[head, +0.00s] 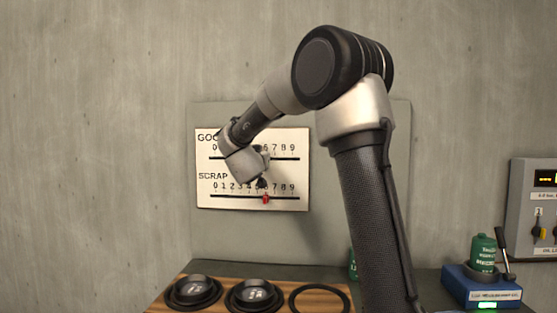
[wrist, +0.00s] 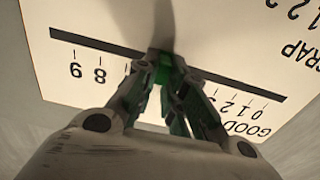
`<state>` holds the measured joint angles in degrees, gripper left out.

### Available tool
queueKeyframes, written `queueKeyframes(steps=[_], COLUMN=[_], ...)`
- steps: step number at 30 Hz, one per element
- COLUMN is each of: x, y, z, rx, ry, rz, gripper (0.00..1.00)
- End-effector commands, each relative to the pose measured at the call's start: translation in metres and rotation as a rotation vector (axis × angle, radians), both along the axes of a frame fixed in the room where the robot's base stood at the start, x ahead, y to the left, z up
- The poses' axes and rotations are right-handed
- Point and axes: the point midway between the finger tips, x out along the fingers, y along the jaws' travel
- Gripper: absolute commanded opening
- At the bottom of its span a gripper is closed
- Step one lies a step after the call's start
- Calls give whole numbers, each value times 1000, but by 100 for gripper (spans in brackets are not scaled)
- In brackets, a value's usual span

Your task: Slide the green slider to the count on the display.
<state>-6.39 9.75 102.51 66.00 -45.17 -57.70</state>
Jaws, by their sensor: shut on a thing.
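A white board (head: 226,204) on the wall has two slotted number scales, GOOD above and SCRAP below. In the wrist view the board (wrist: 110,22) appears upside down. The green slider (wrist: 162,68) sits on the GOOD slot. My gripper (wrist: 164,72) is shut on it, with a fingertip on each side. The fingers hide the middle numbers, so I cannot tell its exact mark. In the head view my gripper (head: 263,165) is in front of the board and hides the green slider.
A red slider (head: 265,199) sits on the SCRAP slot, near 6. Below are a wooden board (head: 215,301) with dark round pieces (head: 193,290), and a black ring (head: 320,299). A blue device (head: 482,287) with a green container (head: 483,252) stands at right.

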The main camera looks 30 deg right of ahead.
Motion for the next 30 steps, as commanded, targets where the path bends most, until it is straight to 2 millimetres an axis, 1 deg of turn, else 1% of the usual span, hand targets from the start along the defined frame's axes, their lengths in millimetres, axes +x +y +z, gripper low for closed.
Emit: queueKeyframes(steps=[1,3,6,10,18,19,22,30], x=[9,18,27,31,31,31,31,31], y=[13,26,40,46,46,46,46,46], z=[1,1,1,1,1,1,1,1], rx=[-1,-2,-2,-1,-1,-1,-1,-1], ry=[-2,-2,-2,-2,-2,-2,-1,-1], rz=[3,3,1,-1,-1,-1,-1,-1], gripper=[0,0,0,0,0,16,34,34])
